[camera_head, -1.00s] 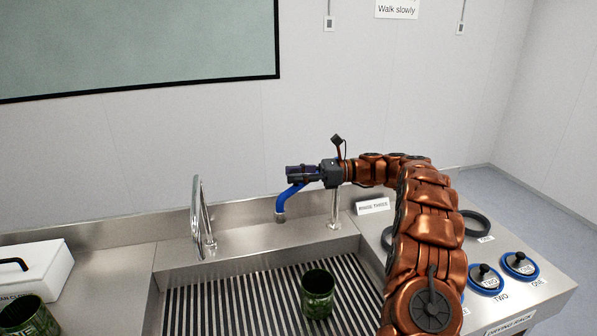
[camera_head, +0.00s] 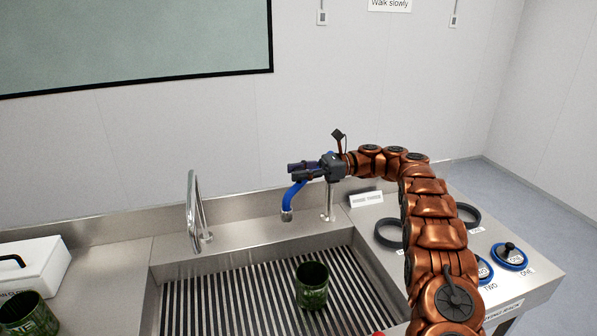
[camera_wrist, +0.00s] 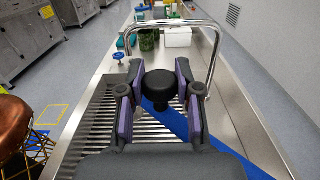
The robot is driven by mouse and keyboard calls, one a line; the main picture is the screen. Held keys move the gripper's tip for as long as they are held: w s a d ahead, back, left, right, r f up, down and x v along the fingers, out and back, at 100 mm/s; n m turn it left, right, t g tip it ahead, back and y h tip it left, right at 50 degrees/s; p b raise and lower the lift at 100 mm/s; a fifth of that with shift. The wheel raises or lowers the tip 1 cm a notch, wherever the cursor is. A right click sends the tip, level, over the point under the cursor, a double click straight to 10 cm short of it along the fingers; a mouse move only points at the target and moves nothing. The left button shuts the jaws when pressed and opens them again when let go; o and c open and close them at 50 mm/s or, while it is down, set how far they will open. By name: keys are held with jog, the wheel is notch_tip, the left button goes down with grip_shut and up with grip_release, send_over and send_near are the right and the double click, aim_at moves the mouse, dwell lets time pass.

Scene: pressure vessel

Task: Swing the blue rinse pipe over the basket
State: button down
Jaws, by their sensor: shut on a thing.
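My gripper (camera_head: 302,171) is above the back of the sink. The blue rinse pipe (camera_head: 293,194) curves down from it to a metal tip over the sink's back edge. In the wrist view my gripper (camera_wrist: 160,98) has its two purple-lined fingers on either side of a black round knob (camera_wrist: 160,82), with the blue pipe (camera_wrist: 178,121) passing just beneath. A dark green patterned container (camera_head: 312,285) stands upright on the slatted sink floor, in front of the pipe tip; I cannot tell whether it is the basket. The pipe tip is behind it, not above it.
A chrome tap (camera_head: 194,210) stands left of the pipe. A white box (camera_head: 35,265) and a second green container (camera_head: 28,315) are on the left counter. Black rings and blue-based knobs (camera_head: 510,255) are on the right counter. The slatted floor (camera_head: 230,300) left of the container is clear.

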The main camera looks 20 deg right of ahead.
jog(key=shift+d, duration=0.1)
dwell(0.5)
jog(key=c, duration=0.8)
grip_release()
jog(key=shift+r, duration=4.9)
jog(key=shift+r, duration=0.1)
